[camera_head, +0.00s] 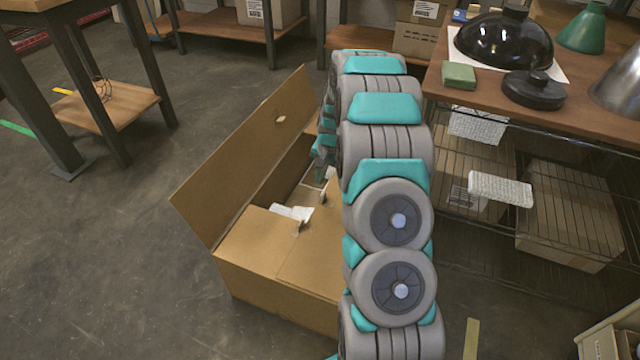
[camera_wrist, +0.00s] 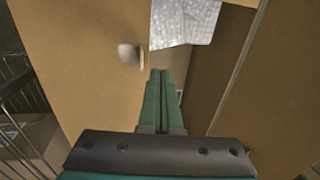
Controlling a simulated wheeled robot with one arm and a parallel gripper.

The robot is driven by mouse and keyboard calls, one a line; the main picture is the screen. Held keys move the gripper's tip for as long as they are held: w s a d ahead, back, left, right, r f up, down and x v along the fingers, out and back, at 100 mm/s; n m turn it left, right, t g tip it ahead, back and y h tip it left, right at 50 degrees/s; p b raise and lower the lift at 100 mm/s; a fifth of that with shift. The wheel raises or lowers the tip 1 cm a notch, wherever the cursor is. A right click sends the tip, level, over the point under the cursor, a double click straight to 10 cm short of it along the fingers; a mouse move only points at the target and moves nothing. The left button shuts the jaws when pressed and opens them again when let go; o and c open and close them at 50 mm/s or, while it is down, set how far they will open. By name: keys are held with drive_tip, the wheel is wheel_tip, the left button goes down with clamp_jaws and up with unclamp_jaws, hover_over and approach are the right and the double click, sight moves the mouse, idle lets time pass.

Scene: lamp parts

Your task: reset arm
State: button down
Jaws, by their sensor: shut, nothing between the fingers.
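My gripper (camera_wrist: 163,80) shows in the wrist view with its two green fingers together and nothing between them. It points toward the inside of an open cardboard box (camera_wrist: 88,60). In the head view my grey and teal arm reaches over the cardboard box (camera_head: 262,255), which stands on the floor with one long flap raised to the left. My arm hides the box's right part and most of my gripper. A white, textured item (camera_wrist: 185,22) lies in the box beyond the fingertips, and something white (camera_head: 292,212) shows in the opening in the head view.
A workbench (camera_head: 590,118) at right holds a black dome shade (camera_head: 503,42), a black round base (camera_head: 533,90), a green shade (camera_head: 585,28) and a green block (camera_head: 459,75). Its wire shelf holds white wrapped items (camera_head: 500,188).

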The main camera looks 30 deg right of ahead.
wheel_tip(320, 180, up, 8)
drive_tip(key=w+a, duration=0.2)
drive_tip(key=s+a+r+n, duration=0.2)
drive_tip(key=s+a+r, duration=0.5)
drive_tip(key=s, duration=0.1)
drive_tip(key=s+a+r+n+g, duration=0.1)
drive_tip(key=s+a+r+n, duration=0.15)
drive_tip(key=s, duration=0.45)
drive_tip(key=s+a+r+n+g, duration=0.1)
drive_tip(key=s+a+r, duration=0.25)
drive_tip(key=s, duration=0.35)
drive_tip(key=s+a+n, duration=0.2)
drive_tip(key=s, duration=0.9)
drive_tip(key=s+a+n+g+h, duration=0.1)
drive_tip(key=s+a+n, duration=0.1)
drive_tip(key=s, duration=1)
drive_tip(key=shift+s+f+g+h+b, duration=0.15)
drive_tip(key=shift+s+g+h+b, duration=0.15)
